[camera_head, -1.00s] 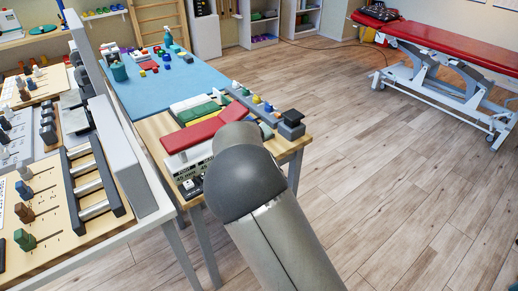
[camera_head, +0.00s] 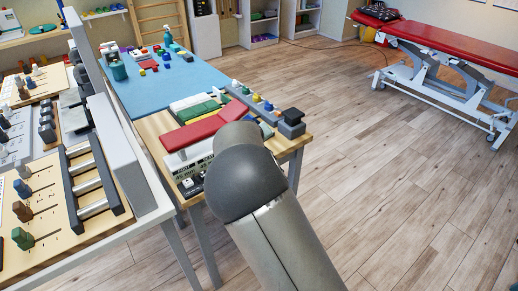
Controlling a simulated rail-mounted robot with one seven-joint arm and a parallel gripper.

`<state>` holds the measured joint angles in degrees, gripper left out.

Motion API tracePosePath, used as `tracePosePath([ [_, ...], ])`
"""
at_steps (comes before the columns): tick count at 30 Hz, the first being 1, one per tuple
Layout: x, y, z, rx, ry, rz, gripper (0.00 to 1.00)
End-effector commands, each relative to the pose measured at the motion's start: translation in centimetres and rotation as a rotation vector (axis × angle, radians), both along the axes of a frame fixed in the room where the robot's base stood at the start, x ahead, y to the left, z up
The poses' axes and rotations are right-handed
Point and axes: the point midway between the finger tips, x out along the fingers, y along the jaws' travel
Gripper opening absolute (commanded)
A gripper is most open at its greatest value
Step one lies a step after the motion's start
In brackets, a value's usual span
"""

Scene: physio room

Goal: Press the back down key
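I cannot pick out the back down key for sure. Small black and white key-like blocks (camera_head: 190,184) sit at the near edge of the wooden table (camera_head: 153,128), beside a light box with printed labels (camera_head: 187,165). My arm's dark rounded joint stands close to the right of them and covers part of this corner. My gripper is not in view.
A red pad (camera_head: 206,128) lies above the labelled box, with a green block (camera_head: 199,111) behind. A black knob block (camera_head: 291,121) stands at the table's right corner. A tall grey panel (camera_head: 124,150) edges the left bench.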

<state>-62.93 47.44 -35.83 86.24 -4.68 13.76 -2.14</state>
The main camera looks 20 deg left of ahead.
Motion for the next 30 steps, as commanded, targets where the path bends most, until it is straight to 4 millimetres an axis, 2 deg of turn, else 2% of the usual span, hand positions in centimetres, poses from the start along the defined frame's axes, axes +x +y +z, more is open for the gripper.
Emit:
tracePosePath([
  [30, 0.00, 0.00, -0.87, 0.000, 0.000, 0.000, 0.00],
])
